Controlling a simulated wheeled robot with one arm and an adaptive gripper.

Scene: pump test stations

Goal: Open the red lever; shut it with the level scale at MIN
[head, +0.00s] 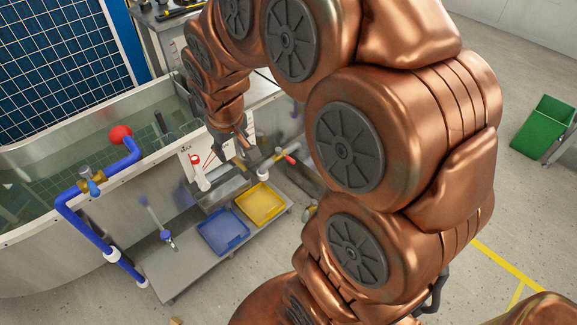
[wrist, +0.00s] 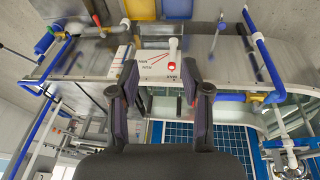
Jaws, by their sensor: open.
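The red lever (head: 288,158) shows in the head view as a short red handle, right of my gripper (head: 242,141). It also shows at the upper left of the wrist view (wrist: 97,20), apart from my fingers. The white scale panel (wrist: 153,62) lies beyond my fingertips, with red lines and a MAX label; its other labels are too small to read surely. A white cylinder with a red end (wrist: 173,49) stands at the panel. Whether it marks the level, I cannot tell. My gripper (wrist: 160,88) is open and empty between its fingers.
A water tank (head: 75,212) with blue pipes (head: 75,216) and a red ball (head: 121,134) is at left. A blue tray (head: 222,231) and a yellow tray (head: 261,204) sit below the panel. My arm hides much of the right side.

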